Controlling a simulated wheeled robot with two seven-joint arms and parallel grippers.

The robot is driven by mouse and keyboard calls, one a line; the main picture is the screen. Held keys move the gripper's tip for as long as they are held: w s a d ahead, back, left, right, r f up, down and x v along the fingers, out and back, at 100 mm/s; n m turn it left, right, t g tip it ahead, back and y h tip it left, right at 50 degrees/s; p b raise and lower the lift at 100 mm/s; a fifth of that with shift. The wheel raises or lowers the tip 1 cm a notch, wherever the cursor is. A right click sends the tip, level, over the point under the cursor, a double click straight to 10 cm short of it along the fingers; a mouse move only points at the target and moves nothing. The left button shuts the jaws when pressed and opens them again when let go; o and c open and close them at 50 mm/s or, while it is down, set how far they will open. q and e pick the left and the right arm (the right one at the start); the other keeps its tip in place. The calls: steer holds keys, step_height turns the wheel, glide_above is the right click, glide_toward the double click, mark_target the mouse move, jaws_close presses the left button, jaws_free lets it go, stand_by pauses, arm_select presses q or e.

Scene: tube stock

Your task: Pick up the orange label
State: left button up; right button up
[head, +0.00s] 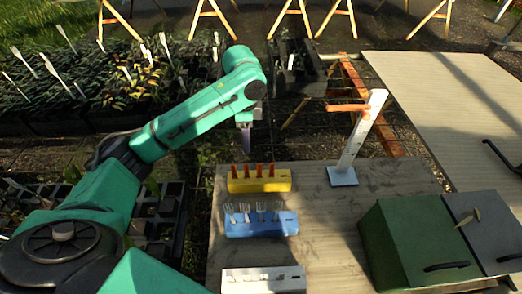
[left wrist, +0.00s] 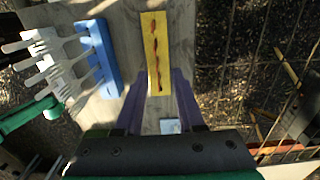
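Several orange labels (head: 258,170) stand upright in a row in the yellow holder (head: 245,186) at the back left of the table. In the left wrist view the holder (left wrist: 147,30) runs lengthwise, with the row of orange labels (left wrist: 157,60) along its middle. My left gripper (head: 245,148) points down just behind and above the holder. In the left wrist view its two purple fingers (left wrist: 159,82) are spread, with the holder seen between their tips and nothing held. My right gripper is out of both views.
A blue holder (head: 250,228) with several pale labels stands in front, then a white slotted holder (head: 245,283). A white post (head: 355,145) with an orange crosspiece stands right. A green box (head: 405,240) stands front right. The table (head: 325,235) is bare between.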

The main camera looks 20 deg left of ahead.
arm_select(q)
glide_above(246, 171)
step_height(246, 171, down, 5)
step_height(246, 171, down, 8)
steer(key=shift+w+r+p, duration=0.1)
steer(key=shift+p, duration=0.9)
steer(key=shift+f, duration=0.5)
steer(key=c, duration=0.4)
jaws_close()
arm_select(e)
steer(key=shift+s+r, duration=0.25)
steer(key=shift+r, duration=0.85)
